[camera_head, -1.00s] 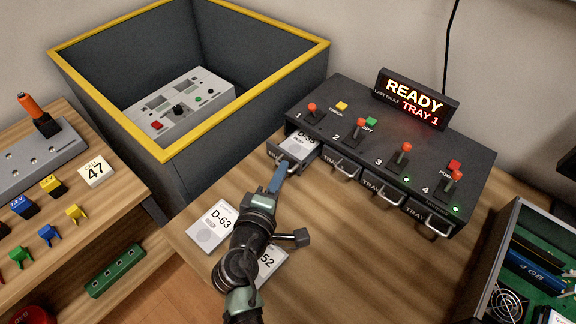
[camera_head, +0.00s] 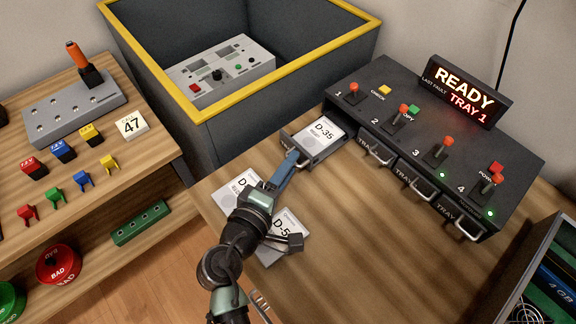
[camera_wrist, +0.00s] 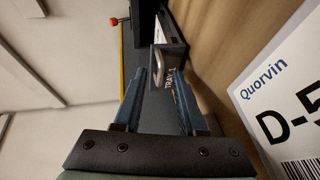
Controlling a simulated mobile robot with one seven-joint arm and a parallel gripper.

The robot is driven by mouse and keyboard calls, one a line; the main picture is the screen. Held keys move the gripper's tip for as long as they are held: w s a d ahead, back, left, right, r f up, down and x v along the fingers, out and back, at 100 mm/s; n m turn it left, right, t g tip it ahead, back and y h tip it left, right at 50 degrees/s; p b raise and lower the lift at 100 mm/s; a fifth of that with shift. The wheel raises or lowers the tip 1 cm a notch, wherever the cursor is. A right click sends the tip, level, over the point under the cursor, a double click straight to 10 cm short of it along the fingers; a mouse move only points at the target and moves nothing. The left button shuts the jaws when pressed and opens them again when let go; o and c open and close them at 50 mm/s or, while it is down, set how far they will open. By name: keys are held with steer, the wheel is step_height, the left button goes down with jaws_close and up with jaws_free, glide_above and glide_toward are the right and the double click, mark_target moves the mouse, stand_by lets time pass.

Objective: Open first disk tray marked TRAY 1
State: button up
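The first disk tray (camera_head: 318,153), at the left end of the black unit, is pulled out and carries a white disk labelled D-35 (camera_head: 322,131). In the wrist view its front (camera_wrist: 177,80) reads TRAY 1, and its pale handle (camera_wrist: 159,62) shows ahead, lined up with the gap between my fingertips. My gripper (camera_head: 291,158) is at the tray's front in the head view. In the wrist view the two blue fingers (camera_wrist: 159,78) stand apart with a clear gap. I cannot tell whether either touches the handle.
Other trays (camera_head: 415,184) in the unit are shut. A sign (camera_head: 465,91) reads READY, LAST FAULT TRAY 1. White disks (camera_head: 289,222) lie under my arm. A yellow-rimmed bin (camera_head: 300,84) stands behind left, an open case (camera_head: 545,270) at right. The wood right of the tray is clear.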

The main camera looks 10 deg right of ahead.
steer(key=shift+s, duration=0.1)
steer(key=v, duration=1.3)
